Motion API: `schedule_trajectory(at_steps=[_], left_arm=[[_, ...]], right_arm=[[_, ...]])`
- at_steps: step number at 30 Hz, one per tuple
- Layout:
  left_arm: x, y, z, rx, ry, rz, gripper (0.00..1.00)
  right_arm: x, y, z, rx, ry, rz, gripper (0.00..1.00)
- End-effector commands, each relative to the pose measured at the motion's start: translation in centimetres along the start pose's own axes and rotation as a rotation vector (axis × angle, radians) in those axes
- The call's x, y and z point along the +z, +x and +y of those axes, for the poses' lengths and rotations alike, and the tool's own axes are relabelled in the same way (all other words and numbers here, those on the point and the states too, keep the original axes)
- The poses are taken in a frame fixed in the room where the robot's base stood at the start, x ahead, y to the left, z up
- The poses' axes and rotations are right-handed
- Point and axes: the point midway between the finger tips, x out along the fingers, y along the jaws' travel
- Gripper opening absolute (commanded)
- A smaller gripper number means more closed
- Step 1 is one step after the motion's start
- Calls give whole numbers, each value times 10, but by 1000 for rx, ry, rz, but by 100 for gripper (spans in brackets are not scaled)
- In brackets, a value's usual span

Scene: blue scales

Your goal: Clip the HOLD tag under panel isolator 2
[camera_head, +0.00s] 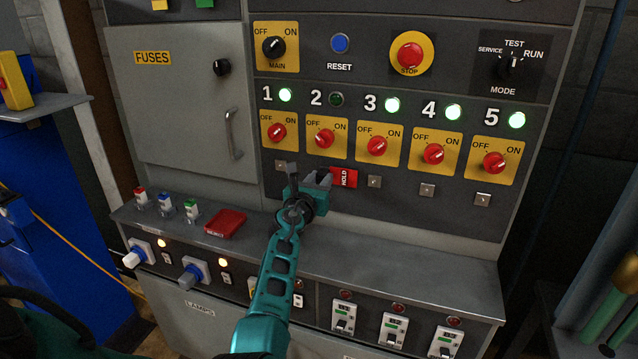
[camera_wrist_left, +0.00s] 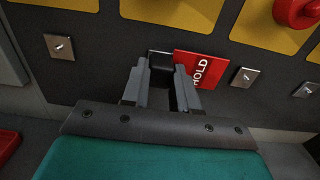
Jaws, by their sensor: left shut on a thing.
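The red HOLD tag (camera_head: 345,178) is at the panel face below panel isolator 2 (camera_head: 324,138), its lettering sideways. My left gripper (camera_head: 311,182) is shut on the tag's dark left end. In the left wrist view the fingers (camera_wrist_left: 162,77) close around a dark piece beside the tag (camera_wrist_left: 205,68). The clip under isolator 2 is hidden behind gripper and tag, so I cannot tell whether the tag touches it. Lamp 2 (camera_head: 336,99) is dark; lamps 1, 3, 4 and 5 glow green. My right gripper is out of view.
Small metal clips show under isolator 1 (camera_head: 281,165), isolator 3 (camera_head: 374,181), isolator 4 (camera_head: 427,189) and isolator 5 (camera_head: 482,199). A grey ledge (camera_head: 400,251) juts out below. A red case (camera_head: 225,223) lies on it at left, beside several small coloured-top items.

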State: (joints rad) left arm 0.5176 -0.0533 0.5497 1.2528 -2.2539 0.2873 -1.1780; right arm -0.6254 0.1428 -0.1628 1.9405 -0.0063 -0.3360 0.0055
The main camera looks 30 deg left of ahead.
Motion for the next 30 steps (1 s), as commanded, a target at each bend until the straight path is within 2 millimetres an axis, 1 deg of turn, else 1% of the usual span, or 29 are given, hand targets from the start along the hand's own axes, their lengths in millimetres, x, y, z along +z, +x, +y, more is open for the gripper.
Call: schedule_trajectory(at_steps=[1,2,10,17,20,23,30], left_arm=[[0,1,0,0,0,-1,0],[0,1,0,0,0,-1,31],[0,1,0,0,0,0,57],[0,0,0,0,0,1,58],[0,-3,0,0,0,1,58],[0,-13,0,-1,1,2,58],[1,-50,0,0,1,2,58]], right_arm=[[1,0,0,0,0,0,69],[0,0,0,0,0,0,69],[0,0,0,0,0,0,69],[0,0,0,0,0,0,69],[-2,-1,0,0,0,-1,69],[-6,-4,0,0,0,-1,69],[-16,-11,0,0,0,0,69]])
